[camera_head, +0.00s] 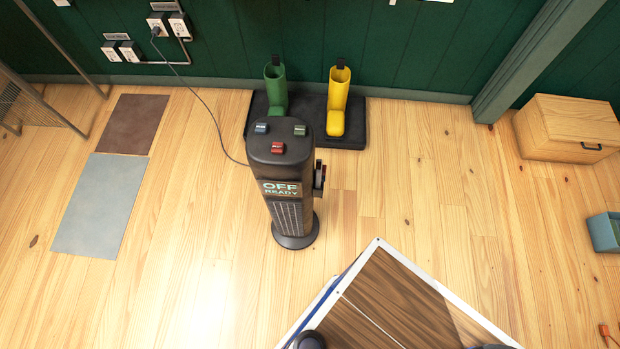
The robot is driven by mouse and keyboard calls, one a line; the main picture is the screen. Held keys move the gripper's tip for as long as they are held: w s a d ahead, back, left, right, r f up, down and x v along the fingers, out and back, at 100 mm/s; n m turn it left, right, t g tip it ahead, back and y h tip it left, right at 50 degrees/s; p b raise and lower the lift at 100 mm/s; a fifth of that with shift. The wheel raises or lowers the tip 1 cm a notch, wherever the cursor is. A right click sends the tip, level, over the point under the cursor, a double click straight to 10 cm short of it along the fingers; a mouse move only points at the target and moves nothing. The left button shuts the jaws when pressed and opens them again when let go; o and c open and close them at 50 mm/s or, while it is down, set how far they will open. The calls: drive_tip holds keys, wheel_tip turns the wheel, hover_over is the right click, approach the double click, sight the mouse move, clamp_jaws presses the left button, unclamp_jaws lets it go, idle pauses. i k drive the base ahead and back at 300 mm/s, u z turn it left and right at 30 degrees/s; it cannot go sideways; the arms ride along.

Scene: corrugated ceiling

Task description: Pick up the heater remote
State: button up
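A dark tower heater (288,215) stands upright on the floor in the middle of the head view. Its front display reads "OFF READY", and blue, red and green buttons sit on its top. A small dark object with a bit of red (319,178) is at the heater's right side, seen nearly edge-on. It may be the heater remote in a holder, but I cannot tell for sure. My gripper is not in view.
Green (276,90) and yellow (338,102) boots stand on a black mat behind the heater. A cord runs from the heater to a wall outlet (158,24). A white-rimmed wooden surface (385,300) is near front. A wooden chest (570,128) is right.

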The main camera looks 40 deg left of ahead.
sight(319, 165)
drive_tip(key=k, duration=0.6)
drive_tip(key=u, duration=1.15)
drive_tip(key=i, duration=0.5)
drive_tip(key=u, duration=0.05)
